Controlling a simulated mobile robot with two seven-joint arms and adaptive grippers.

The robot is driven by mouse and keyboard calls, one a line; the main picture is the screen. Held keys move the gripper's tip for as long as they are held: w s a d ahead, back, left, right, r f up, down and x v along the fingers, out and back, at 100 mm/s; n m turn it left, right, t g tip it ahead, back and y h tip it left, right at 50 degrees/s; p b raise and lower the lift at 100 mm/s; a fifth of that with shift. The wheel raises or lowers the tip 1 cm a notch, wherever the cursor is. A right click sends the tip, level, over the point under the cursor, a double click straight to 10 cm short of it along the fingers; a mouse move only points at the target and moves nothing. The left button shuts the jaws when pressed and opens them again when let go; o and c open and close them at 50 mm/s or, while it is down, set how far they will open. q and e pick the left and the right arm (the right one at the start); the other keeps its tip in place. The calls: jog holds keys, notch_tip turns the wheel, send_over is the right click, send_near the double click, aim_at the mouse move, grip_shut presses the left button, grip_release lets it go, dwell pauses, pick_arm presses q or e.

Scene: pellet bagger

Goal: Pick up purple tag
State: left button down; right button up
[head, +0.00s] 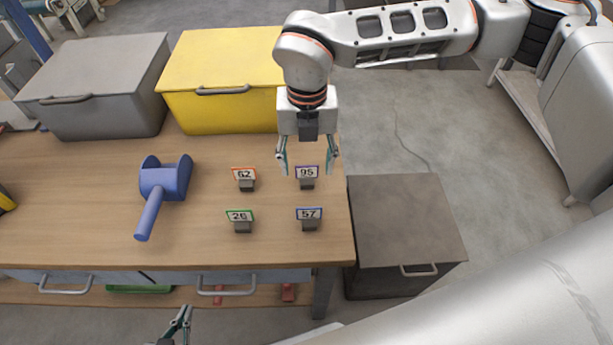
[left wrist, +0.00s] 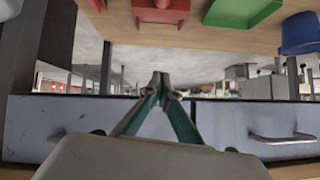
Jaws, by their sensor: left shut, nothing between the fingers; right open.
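The purple tag (head: 307,172) is a small card numbered 95 with a purple border, upright in a dark holder on the wooden table. My right gripper (head: 309,165) is open over it, one finger on each side of the tag in the head view. I cannot tell whether the fingers touch it or how far above the table they are. My left gripper (head: 180,322) is shut and empty, low in front of the table. Its closed fingertips show in the left wrist view (left wrist: 160,82), facing the drawer fronts.
Orange tag 62 (head: 244,174), green tag 26 (head: 239,216) and blue tag 57 (head: 309,214) stand nearby. A blue scoop (head: 165,185) lies left of them. A grey bin (head: 100,80) and a yellow bin (head: 215,75) stand behind. A dark box (head: 405,215) is right of the table.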

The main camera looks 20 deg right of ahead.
jog(key=shift+f, duration=0.95)
jog(key=c, duration=1.2)
